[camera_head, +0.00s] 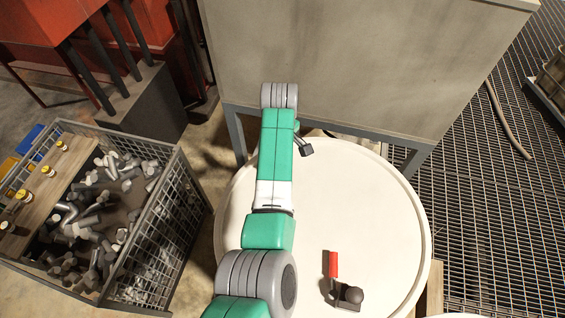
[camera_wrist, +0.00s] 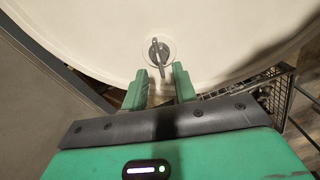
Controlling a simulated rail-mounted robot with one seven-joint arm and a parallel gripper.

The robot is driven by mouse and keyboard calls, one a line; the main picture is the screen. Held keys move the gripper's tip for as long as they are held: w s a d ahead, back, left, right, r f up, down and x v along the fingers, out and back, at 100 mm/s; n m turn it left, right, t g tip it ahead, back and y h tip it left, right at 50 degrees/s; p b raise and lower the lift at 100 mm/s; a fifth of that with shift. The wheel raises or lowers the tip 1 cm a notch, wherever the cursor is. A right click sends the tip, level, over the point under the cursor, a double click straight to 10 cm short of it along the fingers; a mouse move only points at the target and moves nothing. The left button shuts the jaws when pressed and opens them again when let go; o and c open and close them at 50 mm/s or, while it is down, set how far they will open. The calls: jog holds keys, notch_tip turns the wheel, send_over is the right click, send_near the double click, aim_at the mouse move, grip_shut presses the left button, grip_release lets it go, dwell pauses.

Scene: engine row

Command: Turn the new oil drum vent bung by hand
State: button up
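The white drum top (camera_head: 375,215) lies below my arm; it also fills the upper part of the wrist view (camera_wrist: 90,45). The vent bung (camera_wrist: 155,50), a small round dark-grey metal fitting with a narrow upright bar, sits in it. My gripper (camera_wrist: 160,70) is open, its two green fingers apart just below the bung in the wrist view. The bar's lower end appears between the fingertips; I see no clear contact and cannot judge depth. My arm hides the gripper in the head view. A small dark piece (camera_head: 306,149) shows beside my arm; I cannot tell what it is.
A red-handled dark fitting (camera_head: 347,292) is on the drum's near right. A wire-mesh bin (camera_head: 160,235) of metal parts with a wooden plank (camera_head: 40,190) stands left. A grey cabinet (camera_head: 360,60) on legs rises close behind the drum. Grating floor (camera_head: 490,200) lies right.

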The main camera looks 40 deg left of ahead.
notch_tip(320, 180, down, 4)
jog(key=shift+f, duration=0.2)
jog(key=shift+c, duration=0.5)
grip_shut()
jog(key=shift+r+m, duration=0.1)
jog(key=shift+m, duration=0.3)
